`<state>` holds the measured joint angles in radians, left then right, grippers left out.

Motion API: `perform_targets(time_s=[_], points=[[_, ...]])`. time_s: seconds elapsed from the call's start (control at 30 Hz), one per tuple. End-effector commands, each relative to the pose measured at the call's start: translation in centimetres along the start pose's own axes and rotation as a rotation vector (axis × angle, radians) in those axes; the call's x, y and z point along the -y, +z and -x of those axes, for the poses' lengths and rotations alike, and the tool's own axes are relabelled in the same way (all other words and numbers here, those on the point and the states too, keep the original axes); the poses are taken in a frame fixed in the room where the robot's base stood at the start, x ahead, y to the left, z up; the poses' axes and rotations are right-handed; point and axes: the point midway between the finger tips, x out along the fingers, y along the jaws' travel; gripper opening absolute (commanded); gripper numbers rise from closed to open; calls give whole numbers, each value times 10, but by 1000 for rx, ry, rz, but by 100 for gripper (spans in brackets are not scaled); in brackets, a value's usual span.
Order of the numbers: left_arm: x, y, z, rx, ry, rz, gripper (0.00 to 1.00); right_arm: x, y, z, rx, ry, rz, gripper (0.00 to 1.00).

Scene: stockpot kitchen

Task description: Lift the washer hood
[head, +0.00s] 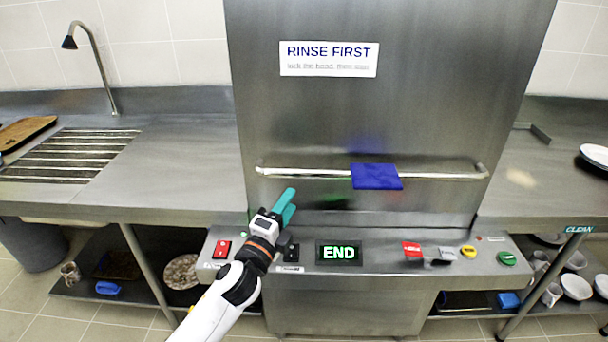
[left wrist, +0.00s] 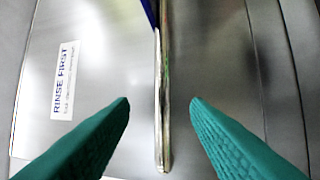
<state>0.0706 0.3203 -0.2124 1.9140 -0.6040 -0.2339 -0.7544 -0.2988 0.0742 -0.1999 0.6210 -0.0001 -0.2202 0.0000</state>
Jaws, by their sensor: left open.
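The washer hood (head: 300,120) is a tall steel box and sits down over the machine's front panel. Its long handle bar (head: 310,172) runs across the lower front, with a blue cloth (head: 376,176) hung over it. My left gripper (head: 287,205) is open with teal fingers, just below the left part of the bar. In the left wrist view the bar (left wrist: 164,110) runs between the two fingertips (left wrist: 160,102), with a gap on each side. The blue cloth edge (left wrist: 152,12) shows at the top there. My right gripper is not in view.
The front panel below the hood carries a display reading END (head: 338,253), a red switch (head: 222,249), and yellow and green buttons (head: 507,258). Steel counters flank the washer, with a drain rack (head: 75,155) at left and white plates (head: 595,155) at right.

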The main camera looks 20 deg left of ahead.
Motion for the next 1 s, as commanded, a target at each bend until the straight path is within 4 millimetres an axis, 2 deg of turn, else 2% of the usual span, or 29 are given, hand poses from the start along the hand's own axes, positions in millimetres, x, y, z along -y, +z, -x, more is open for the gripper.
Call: perform_targets(time_s=[0.3, 0.5, 0.7, 1.0], points=[[-2, 0, -61, -3, -1, 7, 43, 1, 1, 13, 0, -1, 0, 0], [-1, 0, -94, -3, -3, 9, 43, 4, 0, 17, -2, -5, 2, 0], [1, 0, -110, -3, -4, 9, 43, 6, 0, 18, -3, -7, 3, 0], [2, 0, -112, -3, -5, 9, 43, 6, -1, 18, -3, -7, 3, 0]])
